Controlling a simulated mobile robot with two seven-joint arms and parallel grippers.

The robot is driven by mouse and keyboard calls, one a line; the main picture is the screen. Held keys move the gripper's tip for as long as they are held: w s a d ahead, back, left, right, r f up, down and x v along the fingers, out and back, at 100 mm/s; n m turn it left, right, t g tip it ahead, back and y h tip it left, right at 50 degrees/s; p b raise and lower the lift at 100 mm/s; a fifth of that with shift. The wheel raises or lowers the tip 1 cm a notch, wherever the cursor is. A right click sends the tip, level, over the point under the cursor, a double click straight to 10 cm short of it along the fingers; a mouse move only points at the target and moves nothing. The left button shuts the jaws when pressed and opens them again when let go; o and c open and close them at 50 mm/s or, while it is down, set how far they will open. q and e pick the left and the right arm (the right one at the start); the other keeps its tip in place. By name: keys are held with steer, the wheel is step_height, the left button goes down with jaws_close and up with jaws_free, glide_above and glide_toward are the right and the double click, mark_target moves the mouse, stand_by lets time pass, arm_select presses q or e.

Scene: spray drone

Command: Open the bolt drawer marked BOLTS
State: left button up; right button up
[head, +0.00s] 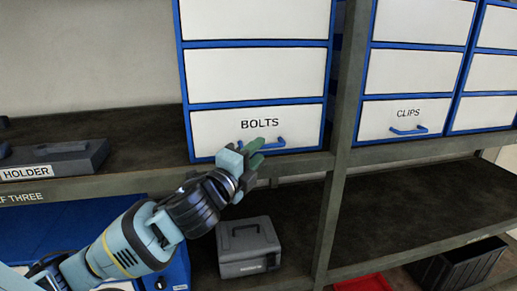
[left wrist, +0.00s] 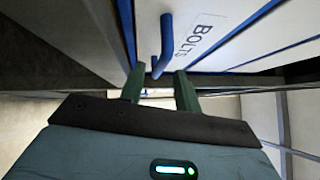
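The drawer marked BOLTS (head: 215,128) is the bottom white drawer of a blue-framed cabinet in the head view. It looks shut, flush with its frame. Its blue bar handle (head: 272,146) is partly covered by my left gripper (head: 258,151), which reaches up from the lower left. In the left wrist view the handle (left wrist: 166,40) stands out from the drawer front, near the label. My left gripper's two green fingers (left wrist: 160,88) are apart, with the handle's end just past the gap between their tips. I cannot tell whether they touch it. My right gripper is not in view.
A CLIPS drawer (head: 377,122) is to the right, beyond a shelf post (head: 338,180). The shelf edge (head: 300,168) runs just under the BOLTS drawer. A grey case (head: 248,246) sits on the shelf below, and a HOLDER box (head: 60,160) is at left.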

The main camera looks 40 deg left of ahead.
arm_select(q)
steer(key=shift+w+r, duration=0.1)
steer(key=shift+w, duration=0.85)
jaws_close()
